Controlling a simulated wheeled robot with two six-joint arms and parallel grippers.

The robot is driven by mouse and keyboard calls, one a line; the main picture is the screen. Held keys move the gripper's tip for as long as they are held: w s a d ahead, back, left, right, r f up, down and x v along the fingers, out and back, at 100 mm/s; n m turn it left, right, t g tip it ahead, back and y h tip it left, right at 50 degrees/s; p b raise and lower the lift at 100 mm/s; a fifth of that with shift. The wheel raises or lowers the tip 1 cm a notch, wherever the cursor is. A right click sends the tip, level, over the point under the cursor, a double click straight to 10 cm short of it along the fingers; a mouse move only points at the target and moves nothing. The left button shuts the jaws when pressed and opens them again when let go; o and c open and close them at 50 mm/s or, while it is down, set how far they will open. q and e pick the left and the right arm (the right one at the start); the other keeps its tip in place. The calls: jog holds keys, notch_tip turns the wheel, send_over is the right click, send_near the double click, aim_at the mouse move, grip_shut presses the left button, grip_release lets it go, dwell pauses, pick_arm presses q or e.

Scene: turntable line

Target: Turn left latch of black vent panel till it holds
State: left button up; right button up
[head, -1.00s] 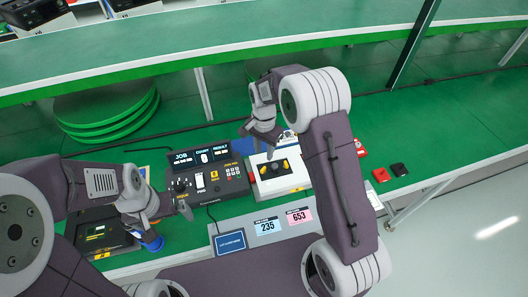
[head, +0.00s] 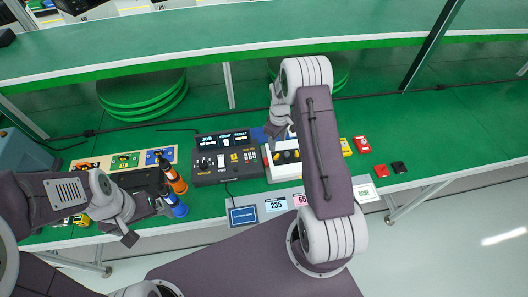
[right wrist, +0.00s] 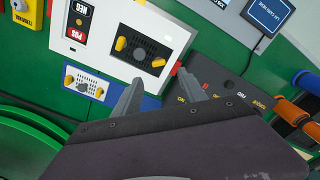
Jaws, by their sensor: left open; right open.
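The black vent panel (right wrist: 138,47) is set in a white box (right wrist: 100,28), with a round dotted vent between two yellow latches. In the right wrist view, which is turned around from the head view, one latch (right wrist: 158,62) is nearer the black console and the other (right wrist: 121,43) is farther. In the head view the white box (head: 270,172) is partly hidden by my right arm. My right gripper (head: 279,128) is open and empty above the box's far side; its fingers (right wrist: 165,82) show beside the panel. My left gripper (head: 147,220) is open and empty at the left, away from the panel.
A black console (head: 215,178) stands left of the white box. A small panel with yellow knobs (right wrist: 85,84) lies beyond the box. Red (head: 381,171) and black (head: 399,168) blocks lie right on open green table.

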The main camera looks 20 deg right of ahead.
aim_at(277, 155)
jog(key=shift+w+d+f, duration=0.15)
jog(key=shift+d+f, duration=0.05)
jog(key=shift+f, duration=0.4)
notch_tip(277, 155, down, 7)
jog(key=shift+f+p, duration=0.2)
jog(key=shift+p, duration=0.7)
jog(key=shift+f, duration=0.45)
grip_shut()
